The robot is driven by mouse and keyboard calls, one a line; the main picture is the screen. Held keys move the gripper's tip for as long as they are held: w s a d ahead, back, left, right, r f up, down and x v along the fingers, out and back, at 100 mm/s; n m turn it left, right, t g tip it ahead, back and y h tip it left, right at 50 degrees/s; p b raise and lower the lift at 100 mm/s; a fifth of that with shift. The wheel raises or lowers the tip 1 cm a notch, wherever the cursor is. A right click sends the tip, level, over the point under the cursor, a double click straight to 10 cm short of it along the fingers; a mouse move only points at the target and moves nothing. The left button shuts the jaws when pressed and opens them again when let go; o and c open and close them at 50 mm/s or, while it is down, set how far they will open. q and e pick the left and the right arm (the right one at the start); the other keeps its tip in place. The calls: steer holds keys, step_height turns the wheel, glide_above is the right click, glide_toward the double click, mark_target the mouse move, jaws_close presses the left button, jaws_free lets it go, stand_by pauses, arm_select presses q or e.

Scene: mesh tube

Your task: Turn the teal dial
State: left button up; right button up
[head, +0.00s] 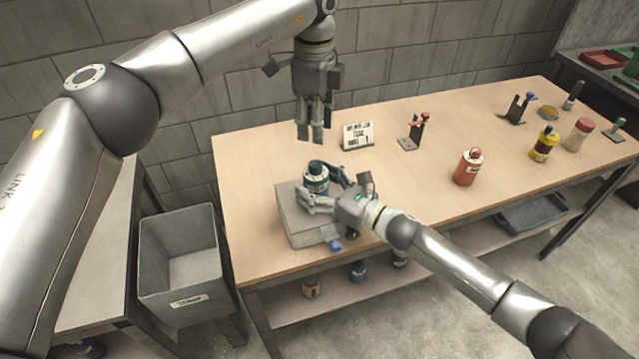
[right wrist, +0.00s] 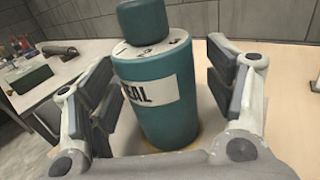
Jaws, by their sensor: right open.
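The teal dial is a teal cylinder with a white label and a darker knob on top. It stands upright on a grey block (head: 291,221) at the table's near left, and the body (right wrist: 158,113) and knob (right wrist: 142,22) fill the middle of the right wrist view. My right gripper (head: 325,187) is open, with its fingers on either side of the teal body; gaps show between fingers and body in the right wrist view. My left gripper (head: 311,136) hangs pointing down above the table, behind the dial. Whether its fingers are apart is hard to tell.
A small sign (head: 358,135) and a stand with red-topped parts (head: 412,136) are behind the dial. An orange bottle (head: 468,167) and a yellow bottle (head: 544,144) stand to the right. A grey bin (head: 181,262) is on the floor at left.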

mark_target(316, 163)
steer(key=c, duration=1.2)
arm_select(q)
steer(key=shift+o, duration=1.4)
steer(key=m, duration=0.6)
steer(key=shift+r, duration=0.2)
step_height(316, 163, down, 10)
steer(key=m, duration=2.2)
steer(key=shift+f+m, duration=0.25)
steer(key=shift+m, duration=0.05)
steer(key=shift+c, duration=0.5)
jaws_close()
